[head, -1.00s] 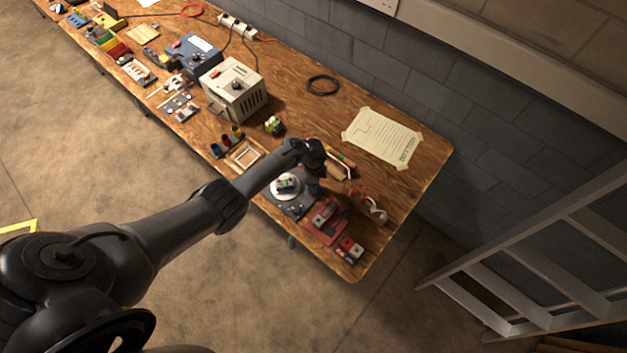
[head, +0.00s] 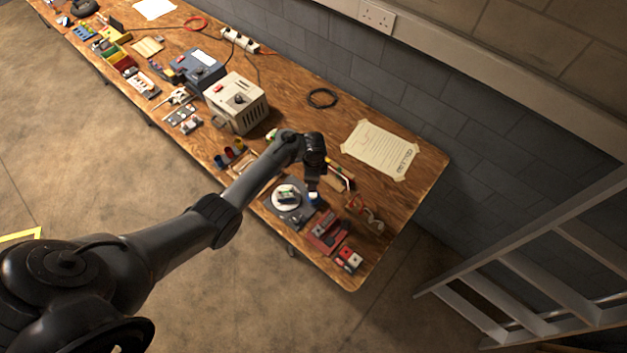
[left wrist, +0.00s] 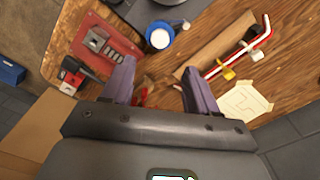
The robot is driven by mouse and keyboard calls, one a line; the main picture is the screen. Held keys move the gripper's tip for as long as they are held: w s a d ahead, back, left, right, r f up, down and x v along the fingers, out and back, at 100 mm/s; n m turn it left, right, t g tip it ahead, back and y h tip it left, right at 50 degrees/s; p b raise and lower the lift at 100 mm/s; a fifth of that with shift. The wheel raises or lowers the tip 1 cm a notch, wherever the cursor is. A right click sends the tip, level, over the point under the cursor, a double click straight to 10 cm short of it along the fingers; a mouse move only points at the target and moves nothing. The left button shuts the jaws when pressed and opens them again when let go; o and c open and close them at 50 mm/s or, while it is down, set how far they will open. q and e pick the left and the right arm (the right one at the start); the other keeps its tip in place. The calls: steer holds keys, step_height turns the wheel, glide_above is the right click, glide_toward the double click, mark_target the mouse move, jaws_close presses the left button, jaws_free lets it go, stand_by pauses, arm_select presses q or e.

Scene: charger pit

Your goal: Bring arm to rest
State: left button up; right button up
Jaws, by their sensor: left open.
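My left arm reaches across the wooden workbench (head: 400,195) in the head view. My left gripper (head: 313,188) points down above the bench, near its right end. In the left wrist view its two fingers are spread apart (left wrist: 158,88) with nothing held between them. A small blue and white cup (left wrist: 160,38) stands on the bench ahead of the fingertips, apart from them. A dark plate with a white round disc (head: 287,194) lies just left of the gripper in the head view, with a small item on the disc. My right gripper is not in view.
A red tray (head: 327,231) and safety glasses (head: 366,214) lie near the bench's right end. A taped paper sheet (head: 381,150), a black cable coil (head: 322,97) and a beige box (head: 236,103) stand or lie farther back. A ladder (head: 540,270) is at right.

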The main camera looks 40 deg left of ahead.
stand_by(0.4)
arm_select(q)
steer(key=s+d+f+g+p, duration=0.1)
steer(key=s+f, duration=0.2)
steer(key=s, duration=0.4)
steer(key=s+d+f+g+p, duration=0.1)
steer(key=s+f+p, duration=0.1)
steer(key=s+f, duration=0.35)
steer(key=s+d+r+p, duration=0.2)
steer(key=s, duration=0.4)
steer(key=s+d+r+p, duration=0.1)
steer(key=s+d+r, duration=0.1)
steer(key=s, duration=0.5)
steer(key=s+d+r+n+t+p, duration=0.1)
steer(key=s+d+r+n+p, duration=0.15)
steer(key=r, duration=0.45)
steer(key=s+d+r+n+t+p, duration=0.1)
steer(key=d+r+n, duration=0.15)
steer(key=r, duration=0.45)
steer(key=w+r+n+t, duration=0.3)
steer(key=r+n+t, duration=0.1)
steer(key=r, duration=1.2)
step_height(320, 180, down, 51)
steer(key=b, duration=5.1)
steer(key=shift+d+b, duration=0.3)
steer(key=shift+b, duration=0.05)
